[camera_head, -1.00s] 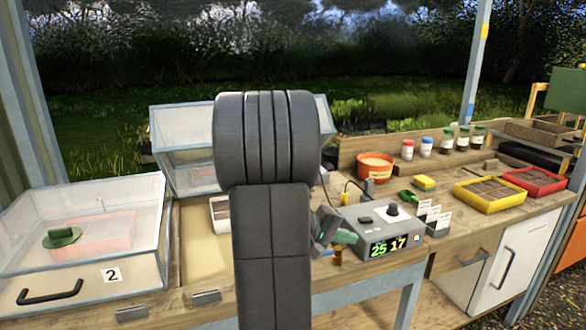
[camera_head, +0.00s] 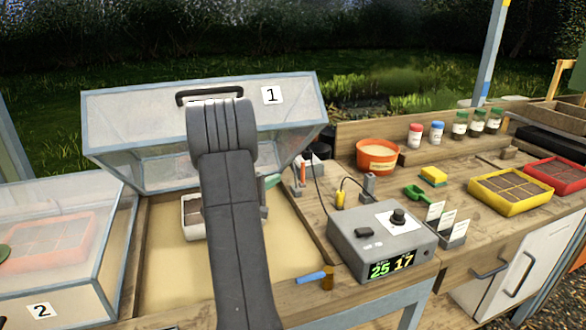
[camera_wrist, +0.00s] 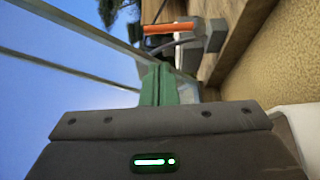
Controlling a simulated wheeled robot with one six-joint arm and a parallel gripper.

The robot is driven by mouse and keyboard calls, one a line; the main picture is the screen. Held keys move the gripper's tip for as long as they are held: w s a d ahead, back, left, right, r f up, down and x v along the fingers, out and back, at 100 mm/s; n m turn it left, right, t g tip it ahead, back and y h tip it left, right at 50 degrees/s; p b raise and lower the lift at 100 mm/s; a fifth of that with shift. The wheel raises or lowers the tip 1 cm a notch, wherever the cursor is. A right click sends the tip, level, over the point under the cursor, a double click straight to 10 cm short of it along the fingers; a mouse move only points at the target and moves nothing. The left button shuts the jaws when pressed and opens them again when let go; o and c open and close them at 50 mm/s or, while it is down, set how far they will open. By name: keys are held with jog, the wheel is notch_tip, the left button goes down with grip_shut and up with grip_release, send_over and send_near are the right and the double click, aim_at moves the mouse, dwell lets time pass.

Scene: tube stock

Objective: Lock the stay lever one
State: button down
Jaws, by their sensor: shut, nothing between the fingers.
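The raised lid (camera_head: 150,115) of the cold frame marked 1 leans back, with its dark handle on top. An orange bar (camera_head: 303,172), which looks like stay lever one, stands roughly upright beside grey and dark blocks at the lid's right side. It also shows in the wrist view as an orange bar (camera_wrist: 172,27). My gripper (camera_head: 272,181) has green fingers, which are shut and empty. It is just left of the orange bar and apart from it. In the wrist view the fingers (camera_wrist: 158,84) point toward the lever's area, beside the glass. My arm hides part of the frame.
A shut frame marked 2 (camera_head: 100,262) stands at the left. A white tray (camera_head: 191,221) sits in the open frame, partly behind my arm. A grey control box (camera_head: 350,232), an orange pot (camera_head: 377,149) and a small blue item (camera_head: 311,277) are on the bench at right.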

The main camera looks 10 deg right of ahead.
aim_at(303, 173)
jog(key=p+x, duration=0.1)
jog(key=x, duration=0.9)
jog(key=shift+d+p, duration=0.1)
jog(key=shift+p, duration=0.3)
jog(key=shift+s+f+b, duration=0.15)
jog(key=shift+f+b, duration=0.05)
jog(key=shift+b, duration=0.75)
jog(key=shift+r+m+b, duration=0.15)
jog(key=shift+m+b, duration=0.15)
jog(key=shift+s+h+b, duration=0.15)
jog(key=shift+h+b, duration=0.15)
jog(key=shift+b, duration=0.65)
